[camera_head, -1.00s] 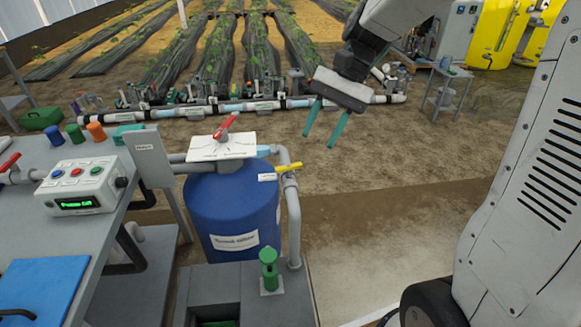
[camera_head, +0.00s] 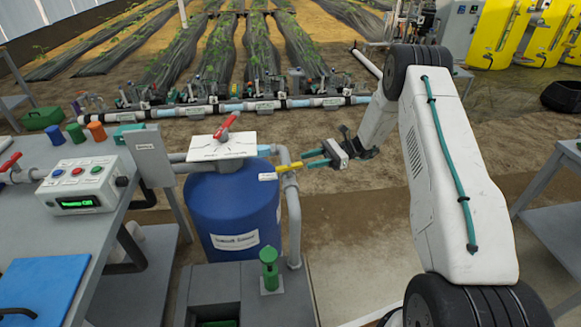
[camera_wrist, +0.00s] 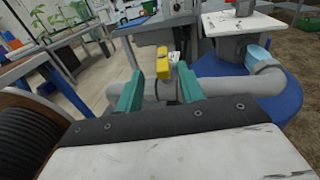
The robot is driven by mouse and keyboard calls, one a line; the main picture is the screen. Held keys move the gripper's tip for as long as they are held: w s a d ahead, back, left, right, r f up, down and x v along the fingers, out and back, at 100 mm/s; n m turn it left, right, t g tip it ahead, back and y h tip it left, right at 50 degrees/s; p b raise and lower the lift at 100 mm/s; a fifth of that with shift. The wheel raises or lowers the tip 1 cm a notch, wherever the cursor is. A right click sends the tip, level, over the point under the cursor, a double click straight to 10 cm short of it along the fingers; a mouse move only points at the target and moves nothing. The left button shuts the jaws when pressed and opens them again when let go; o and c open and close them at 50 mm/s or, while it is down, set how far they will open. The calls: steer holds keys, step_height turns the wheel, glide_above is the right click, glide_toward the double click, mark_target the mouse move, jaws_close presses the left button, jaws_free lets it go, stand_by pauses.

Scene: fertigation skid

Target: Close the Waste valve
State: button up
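A yellow valve handle (camera_head: 288,167) sits on the grey pipe to the right of the blue drum. A small white tag (camera_head: 267,177) next to it is too small to read, so I cannot confirm it is the Waste valve. My gripper (camera_head: 305,159) is just right of the handle, its teal fingers pointing left towards it. In the wrist view the yellow handle (camera_wrist: 163,64) shows between and beyond the two fingers. The fingers are apart, with nothing clamped. Whether a fingertip touches the handle, I cannot tell.
A red-handled valve (camera_head: 227,125) with a white plate tops the blue drum (camera_head: 235,215). A grey bench (camera_head: 110,222) with a control box (camera_head: 84,184) stands left. A green fitting (camera_head: 269,268) rises in front. The floor right of the pipe is free.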

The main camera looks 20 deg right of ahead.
mark_target(291, 165)
steer(key=shift+d+f, duration=0.1)
steer(key=shift+f, duration=0.35)
steer(key=shift+w+a+f, duration=0.1)
steer(key=shift+a, duration=0.1)
steer(key=a, duration=0.7)
steer(key=shift+a, duration=0.1)
steer(key=shift+m+t, duration=0.4)
steer(key=shift+t, duration=0.1)
jaws_close()
